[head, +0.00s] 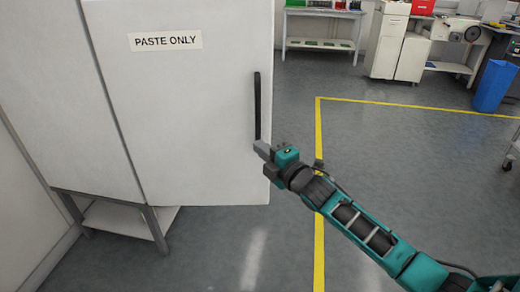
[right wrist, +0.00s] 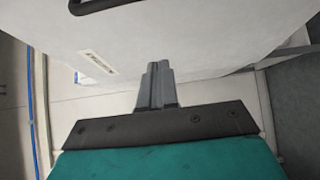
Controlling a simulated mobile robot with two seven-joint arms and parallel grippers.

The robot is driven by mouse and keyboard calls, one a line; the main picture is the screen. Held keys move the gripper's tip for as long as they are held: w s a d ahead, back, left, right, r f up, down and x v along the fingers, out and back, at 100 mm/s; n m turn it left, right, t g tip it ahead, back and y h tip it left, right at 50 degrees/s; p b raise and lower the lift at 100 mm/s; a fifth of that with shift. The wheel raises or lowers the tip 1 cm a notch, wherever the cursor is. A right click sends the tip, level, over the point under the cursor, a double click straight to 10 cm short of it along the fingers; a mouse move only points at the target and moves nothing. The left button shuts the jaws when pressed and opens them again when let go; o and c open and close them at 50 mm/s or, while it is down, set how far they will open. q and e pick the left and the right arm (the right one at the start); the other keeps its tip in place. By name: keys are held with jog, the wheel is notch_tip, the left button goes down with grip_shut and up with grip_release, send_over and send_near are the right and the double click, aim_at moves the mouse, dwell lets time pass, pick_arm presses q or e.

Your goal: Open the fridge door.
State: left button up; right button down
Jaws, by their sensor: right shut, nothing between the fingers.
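The white fridge door (head: 195,90) carries a "PASTE ONLY" label (head: 166,41) and a black vertical handle (head: 257,105) near its right edge. The door appears swung out from the cabinet (head: 50,80): the stand below ends near the door's left side, with open floor under the rest. The fridge's inside is hidden. My right gripper (head: 260,149) is shut and empty by the handle's lower end; I cannot tell whether it touches. My left gripper is not in view.
The stand's leg (head: 155,229) and low shelf (head: 120,218) are under the cabinet. A yellow floor line (head: 319,250) runs past my right arm. Open floor lies to the right, with a blue bin (head: 492,87) and benches (head: 324,13) farther back.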

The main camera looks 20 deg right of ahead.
pick_arm(q)
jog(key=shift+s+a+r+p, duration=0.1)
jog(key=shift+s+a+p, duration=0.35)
jog(key=shift+p, duration=0.1)
pick_arm(e)
jog(key=s+d, duration=0.5)
jog(key=s, duration=0.4)
pick_arm(q)
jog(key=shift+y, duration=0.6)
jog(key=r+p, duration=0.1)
jog(key=p, duration=0.1)
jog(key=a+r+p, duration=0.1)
jog(key=p, duration=0.2)
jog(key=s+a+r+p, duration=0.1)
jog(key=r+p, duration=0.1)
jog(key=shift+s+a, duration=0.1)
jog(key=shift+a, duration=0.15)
pick_arm(e)
jog(key=s+a+f+m+g+h, duration=0.1)
jog(key=s+a+f+m+g, duration=0.2)
jog(key=s+a+f+m, duration=0.3)
jog(key=s+a+f+m+g, duration=0.3)
jog(key=s+a+f+m, duration=0.3)
jog(key=s+m, duration=0.5)
jog(key=shift+s+a+m+g+h, duration=0.35)
jog(key=shift+s+m+g+h, duration=0.05)
jog(key=shift+s, duration=0.7)
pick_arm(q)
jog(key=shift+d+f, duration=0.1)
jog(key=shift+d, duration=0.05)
